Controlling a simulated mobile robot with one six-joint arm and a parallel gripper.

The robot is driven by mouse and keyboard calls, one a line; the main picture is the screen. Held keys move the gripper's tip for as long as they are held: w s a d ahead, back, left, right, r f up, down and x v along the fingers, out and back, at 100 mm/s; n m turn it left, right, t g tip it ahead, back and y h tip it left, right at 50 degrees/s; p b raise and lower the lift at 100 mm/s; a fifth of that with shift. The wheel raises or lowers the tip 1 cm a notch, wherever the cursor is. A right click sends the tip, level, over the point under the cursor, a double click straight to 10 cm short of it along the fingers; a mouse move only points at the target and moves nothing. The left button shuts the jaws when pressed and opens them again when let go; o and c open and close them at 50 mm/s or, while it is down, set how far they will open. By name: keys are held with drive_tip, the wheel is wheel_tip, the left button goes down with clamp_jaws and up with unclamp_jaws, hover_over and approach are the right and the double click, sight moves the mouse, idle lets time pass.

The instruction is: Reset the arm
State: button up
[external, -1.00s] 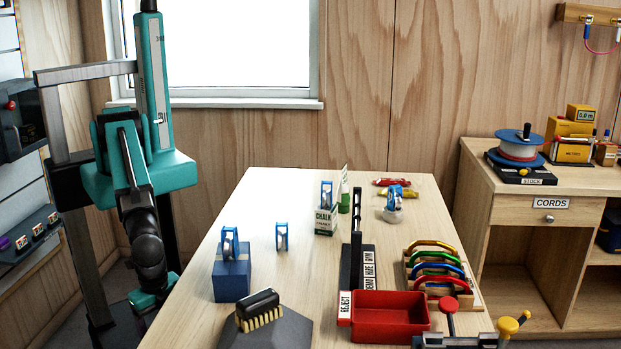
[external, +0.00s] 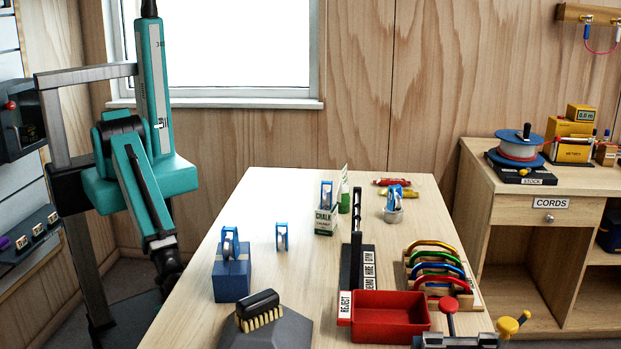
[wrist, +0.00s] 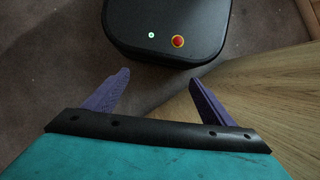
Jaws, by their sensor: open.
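My gripper (wrist: 158,88) shows in the wrist view with its two purple fingers spread wide apart and nothing between them. It points down over the dark floor, with my black base with a red button ahead of it. In the external view my teal arm hangs folded down at the left of the workbench (external: 200,290). The gripper end there is low beside the bench's left edge, dark and mostly hidden.
On the bench are a blue block (external: 231,280), a brush (external: 259,310), a chalk box (external: 325,222), a red tray (external: 390,318) and a rack of coloured carabiners (external: 436,270). The bench's left edge is close to my arm. A window (external: 220,50) is behind.

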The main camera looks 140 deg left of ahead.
drive_tip(key=s+a+f+g, duration=0.1)
drive_tip(key=s+f, duration=0.3)
drive_tip(key=s, duration=0.3)
drive_tip(key=shift+a+f+m, duration=0.15)
drive_tip(key=shift+a+m, duration=0.05)
drive_tip(key=shift+m, duration=0.1)
